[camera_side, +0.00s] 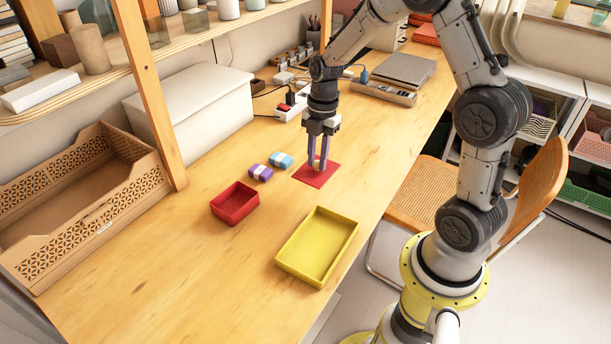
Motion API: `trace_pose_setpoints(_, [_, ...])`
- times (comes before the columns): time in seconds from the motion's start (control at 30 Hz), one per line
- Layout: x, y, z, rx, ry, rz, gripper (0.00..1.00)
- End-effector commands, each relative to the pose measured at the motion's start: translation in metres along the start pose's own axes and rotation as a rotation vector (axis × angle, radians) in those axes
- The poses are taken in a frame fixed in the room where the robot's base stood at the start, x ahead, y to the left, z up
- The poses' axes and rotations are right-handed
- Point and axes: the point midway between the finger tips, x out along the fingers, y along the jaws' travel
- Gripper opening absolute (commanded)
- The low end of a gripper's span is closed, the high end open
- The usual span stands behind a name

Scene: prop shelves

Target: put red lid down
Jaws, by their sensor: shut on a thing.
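The red lid (313,179) is a flat red square with a small knob near its middle. It lies at or just above the table, right of two small wrapped blocks; I cannot tell whether it touches the wood. My gripper (318,166) points straight down over the lid, its purple fingers shut on the knob. The fingertips partly hide the knob. An open red box (235,204) stands on the table to the lower left of the lid, empty and without a cover.
A yellow tray (343,229) stands near the front table edge. A purple-and-white block (260,173) and a blue-and-white block (281,160) lie left of the lid. A wooden shelf post (148,95) and a white box (190,110) stand behind.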

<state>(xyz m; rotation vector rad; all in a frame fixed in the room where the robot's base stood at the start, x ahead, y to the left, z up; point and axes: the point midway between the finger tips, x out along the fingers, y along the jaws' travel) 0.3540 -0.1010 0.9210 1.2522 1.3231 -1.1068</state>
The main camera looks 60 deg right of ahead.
Motion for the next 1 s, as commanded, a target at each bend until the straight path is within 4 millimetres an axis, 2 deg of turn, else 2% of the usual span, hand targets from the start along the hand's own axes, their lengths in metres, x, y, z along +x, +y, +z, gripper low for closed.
trace_pose_setpoints(0.03, [0.013, 0.006, 0.003, 0.001, 0.004, -0.008, 0.00])
trace_pose_setpoints(0.1, [0.024, 0.016, 0.008, 0.001, 0.003, -0.007, 0.00])
trace_pose_setpoints(0.3, [0.044, 0.033, 0.016, 0.001, 0.002, -0.004, 0.00])
trace_pose_setpoints(0.53, [0.055, 0.041, 0.021, 0.000, 0.003, -0.005, 0.00])
trace_pose_setpoints(0.73, [0.082, 0.040, 0.023, 0.000, 0.003, -0.006, 0.00])
trace_pose_setpoints(1.0, [0.084, 0.040, 0.024, 0.000, 0.001, -0.003, 0.00])
